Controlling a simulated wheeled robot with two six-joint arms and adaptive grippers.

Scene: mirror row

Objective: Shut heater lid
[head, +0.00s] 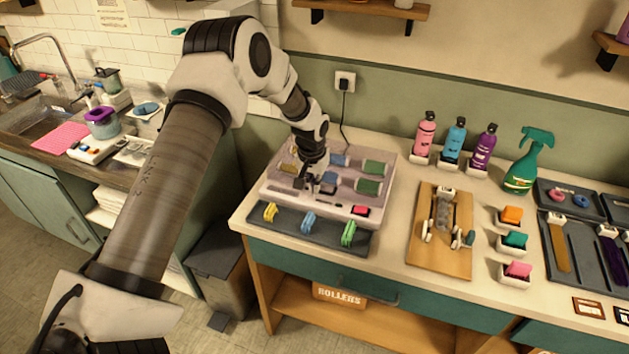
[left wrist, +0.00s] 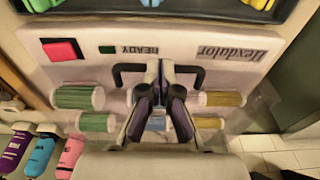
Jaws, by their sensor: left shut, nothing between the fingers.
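The heater (head: 380,212) is a pale box on the counter, with green, blue and yellow rollers lying in rows in its top. Its front panel (left wrist: 228,75) shows in the left wrist view, with a red button (left wrist: 62,50) and the word READY. A clear, smoky lid (head: 350,173) appears to lie down flat over the rollers; its edges are hard to make out. A black handle (left wrist: 128,70) sticks out at the front, partly hidden by my fingers. My left gripper (head: 309,186) is shut and empty at the handle's middle (left wrist: 161,72); I cannot tell whether it touches.
A dark tray (head: 285,233) with yellow, blue and green clips lies before the heater. A wooden board (head: 458,262) with a small wheeled object, several bottles (head: 424,138) and a green spray bottle (head: 523,165) stand to the right. The wall is close behind.

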